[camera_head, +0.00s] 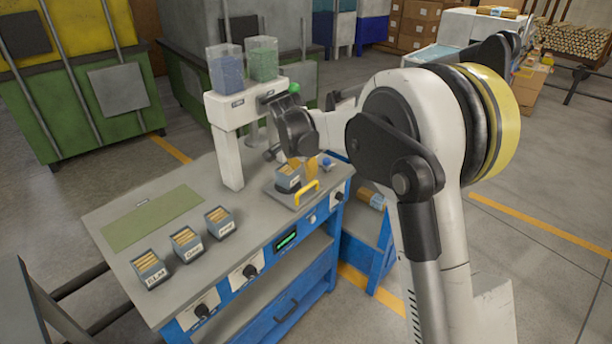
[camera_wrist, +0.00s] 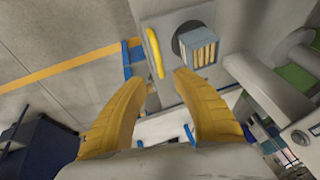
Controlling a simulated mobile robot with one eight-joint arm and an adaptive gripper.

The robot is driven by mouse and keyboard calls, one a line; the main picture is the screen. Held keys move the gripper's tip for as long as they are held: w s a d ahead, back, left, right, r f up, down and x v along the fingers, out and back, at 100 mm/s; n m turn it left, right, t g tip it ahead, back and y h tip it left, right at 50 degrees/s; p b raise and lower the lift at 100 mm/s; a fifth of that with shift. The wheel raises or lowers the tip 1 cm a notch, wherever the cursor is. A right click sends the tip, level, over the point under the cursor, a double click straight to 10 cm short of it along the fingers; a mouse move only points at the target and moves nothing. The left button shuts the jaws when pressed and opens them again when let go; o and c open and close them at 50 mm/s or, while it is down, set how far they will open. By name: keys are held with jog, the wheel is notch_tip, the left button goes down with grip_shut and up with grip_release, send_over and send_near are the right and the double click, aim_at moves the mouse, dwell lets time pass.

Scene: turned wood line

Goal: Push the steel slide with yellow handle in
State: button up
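The steel slide (camera_head: 284,198) is at the right end of the grey bench, with its yellow handle (camera_head: 307,194) towards the front edge. A small grey bin (camera_head: 287,180) with tan pieces stands on it. In the wrist view the slide (camera_wrist: 176,18), the handle (camera_wrist: 153,52) and the bin (camera_wrist: 198,48) show above my fingers. My gripper (camera_wrist: 160,79) is open, with its two yellow fingers apart and nothing seen between them. The handle lies just beyond the fingertips, and I cannot tell whether they touch it. In the head view my wrist partly hides the fingers.
A white dispenser stand (camera_head: 228,145) with blue and green hoppers rises beside the slide. Three labelled bins (camera_head: 186,244) stand near the bench's front left, by a green mat (camera_head: 152,217). Knobs and a display (camera_head: 286,240) line the front panel. Open floor lies to the right.

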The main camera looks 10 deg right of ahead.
aim_at(307, 187)
jog(key=b+x, duration=0.3)
jog(key=x, duration=0.7)
jog(key=shift+s, duration=0.2)
grip_shut()
